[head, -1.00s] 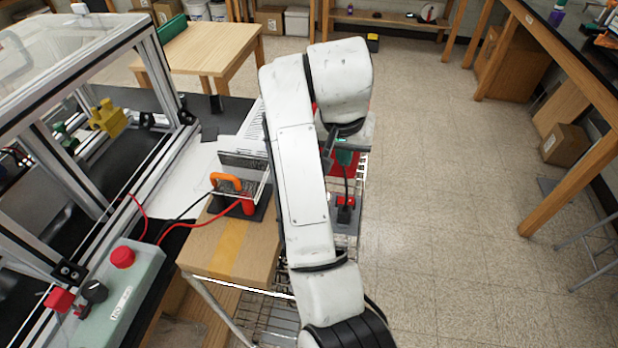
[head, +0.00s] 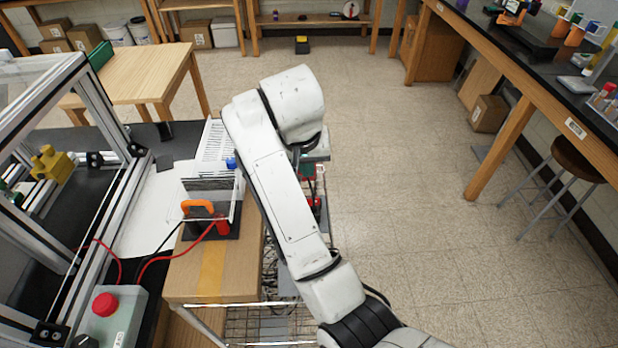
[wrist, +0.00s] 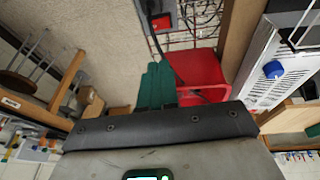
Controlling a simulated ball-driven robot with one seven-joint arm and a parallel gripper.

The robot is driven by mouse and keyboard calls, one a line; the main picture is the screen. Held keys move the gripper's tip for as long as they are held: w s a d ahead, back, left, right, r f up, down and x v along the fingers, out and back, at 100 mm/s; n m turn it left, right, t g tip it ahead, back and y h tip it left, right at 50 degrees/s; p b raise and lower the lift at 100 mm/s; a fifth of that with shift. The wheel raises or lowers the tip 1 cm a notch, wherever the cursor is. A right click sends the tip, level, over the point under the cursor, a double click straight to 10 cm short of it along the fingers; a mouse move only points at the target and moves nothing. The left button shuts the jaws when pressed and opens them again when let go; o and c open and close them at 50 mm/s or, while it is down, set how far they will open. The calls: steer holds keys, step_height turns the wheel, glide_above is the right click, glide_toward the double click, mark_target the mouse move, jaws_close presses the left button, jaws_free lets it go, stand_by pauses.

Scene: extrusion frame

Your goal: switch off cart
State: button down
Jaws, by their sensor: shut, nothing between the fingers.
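The wire cart (head: 262,322) stands beside the bench, partly hidden by my arm. In the wrist view its wire mesh (wrist: 200,25) shows at the top. A grey box with a red switch (wrist: 161,23) and a black cable sits there at the top edge. In the head view a red part, apparently of this switch box (head: 315,202), shows just right of my arm. I cannot tell the switch's position. My gripper (wrist: 155,86) has green fingers, shut and empty. In the wrist picture they appear below the switch, apart from it, beside a red container (wrist: 200,82).
A cardboard box (head: 190,278) carries a device with an orange handle (head: 198,207) left of my arm. Red and black leads run to the framed bench, where a control box with a red button (head: 105,304) sits. The floor to the right is clear up to a stool (head: 575,160).

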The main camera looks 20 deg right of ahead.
steer(key=x, duration=0.4)
steer(key=s+x, duration=0.1)
steer(key=x, duration=0.8)
steer(key=shift+s+d+f, duration=0.1)
steer(key=shift+s+d, duration=0.05)
steer(key=shift+b, duration=0.3)
